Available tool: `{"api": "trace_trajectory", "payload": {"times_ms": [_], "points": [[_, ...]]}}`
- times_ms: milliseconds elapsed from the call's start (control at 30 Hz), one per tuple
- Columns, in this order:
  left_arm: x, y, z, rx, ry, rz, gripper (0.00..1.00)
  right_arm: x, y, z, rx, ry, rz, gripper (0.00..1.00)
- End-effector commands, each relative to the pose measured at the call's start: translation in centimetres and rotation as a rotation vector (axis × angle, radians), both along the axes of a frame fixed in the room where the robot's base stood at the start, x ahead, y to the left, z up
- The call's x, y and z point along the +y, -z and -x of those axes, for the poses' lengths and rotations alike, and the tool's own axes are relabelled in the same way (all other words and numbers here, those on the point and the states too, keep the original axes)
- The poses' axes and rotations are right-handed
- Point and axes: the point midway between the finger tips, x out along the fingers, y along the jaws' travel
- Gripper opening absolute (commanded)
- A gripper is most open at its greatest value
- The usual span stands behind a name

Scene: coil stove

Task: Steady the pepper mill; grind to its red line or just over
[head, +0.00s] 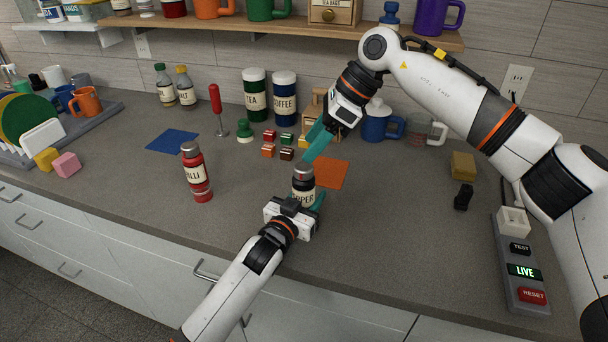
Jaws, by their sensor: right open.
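The other finger and the mill's base are hidden. My right gripper (318,143) is open and empty, its teal fingers pointing down, above and behind the mill's cap and apart from it. I cannot make out a red line on the mill.
A control box (521,270) reading LIVE is at right. The front counter is clear.

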Motion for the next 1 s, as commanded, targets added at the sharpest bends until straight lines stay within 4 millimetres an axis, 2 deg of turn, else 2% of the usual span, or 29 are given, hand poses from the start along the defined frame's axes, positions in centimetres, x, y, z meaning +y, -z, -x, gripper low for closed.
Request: {"api": "trace_trajectory", "payload": {"times_ms": [33,100,267,367,500,700,800,900,1000], "points": [[0.0,0.0,0.0,0.001,0.000,0.000,0.20,0.3,1.4,0.4,0.021,-0.022,-0.083,0.59],[0.0,0.0,0.0,0.001,0.000,0.000,0.20,0.7,2.4,0.9,0.029,-0.050,-0.215,0.59],[0.0,0.0,0.0,0.001,0.000,0.000,0.20,0.1,4.0,1.5,0.008,-0.050,-0.504,0.59],[0.0,0.0,0.0,0.001,0.000,0.000,0.20,-1.3,4.8,1.5,-0.029,-0.012,-0.663,0.59],[0.0,0.0,0.0,0.001,0.000,0.000,0.20,-4.2,5.9,1.3,-0.101,0.075,-0.836,0.59],[0.0,0.0,0.0,0.001,0.000,0.000,0.20,-7.8,7.1,1.4,-0.194,0.180,-0.952,0.59],[0.0,0.0,0.0,0.001,0.000,0.000,0.20,-8.8,7.4,1.5,-0.221,0.208,-0.975,0.59],[0.0,0.0,0.0,0.001,0.000,0.000,0.20,-9.0,7.5,1.4,-0.234,0.222,-0.987,0.59],[0.0,0.0,0.0,0.001,0.000,0.000,0.20,-8.2,7.5,1.2,-0.236,0.223,-0.988,0.59]]}}
